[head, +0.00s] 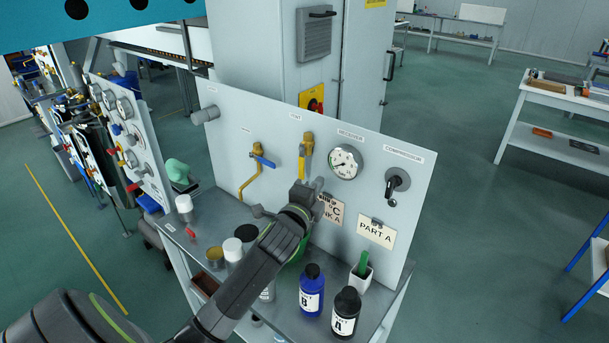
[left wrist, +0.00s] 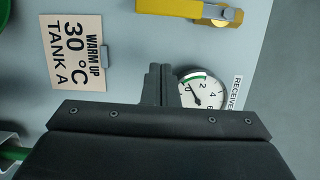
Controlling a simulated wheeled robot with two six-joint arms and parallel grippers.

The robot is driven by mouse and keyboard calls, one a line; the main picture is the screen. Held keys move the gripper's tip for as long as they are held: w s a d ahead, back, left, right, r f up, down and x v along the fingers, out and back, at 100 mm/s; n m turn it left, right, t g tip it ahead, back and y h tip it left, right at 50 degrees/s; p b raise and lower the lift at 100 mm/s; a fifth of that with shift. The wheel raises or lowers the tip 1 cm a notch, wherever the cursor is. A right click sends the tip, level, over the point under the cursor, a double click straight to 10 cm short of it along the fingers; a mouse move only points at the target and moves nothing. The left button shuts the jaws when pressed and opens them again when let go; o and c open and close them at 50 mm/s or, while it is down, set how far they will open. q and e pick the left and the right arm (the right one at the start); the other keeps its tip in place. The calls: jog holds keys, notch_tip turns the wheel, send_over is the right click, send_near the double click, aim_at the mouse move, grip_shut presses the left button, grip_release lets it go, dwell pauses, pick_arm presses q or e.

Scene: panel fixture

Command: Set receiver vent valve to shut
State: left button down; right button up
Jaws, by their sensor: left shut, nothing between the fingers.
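The yellow valve (head: 305,150), under a small label that looks like VENT, is on the upper middle of the grey panel (head: 225,130). Its yellow lever runs roughly up and down the panel. The lever and a grey fitting show at the top of the left wrist view (left wrist: 195,9). The receiver gauge (head: 345,162) is to its right and shows partly behind my fingers in the left wrist view (left wrist: 196,92). My left gripper (head: 301,188) is just below the yellow valve, shut and empty. Its closed fingers (left wrist: 158,72) appear apart from the lever. My right gripper is out of view.
Sign cards hang below. Bottles, including a blue one (head: 311,292) and a black one (head: 346,311), crowd the bench around my left arm.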

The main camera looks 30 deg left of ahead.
aim_at(301, 162)
pick_arm(q)
jog(key=a, duration=0.2)
jog(key=w+a+p, duration=0.1)
jog(key=a, duration=0.1)
jog(key=shift+a, duration=0.1)
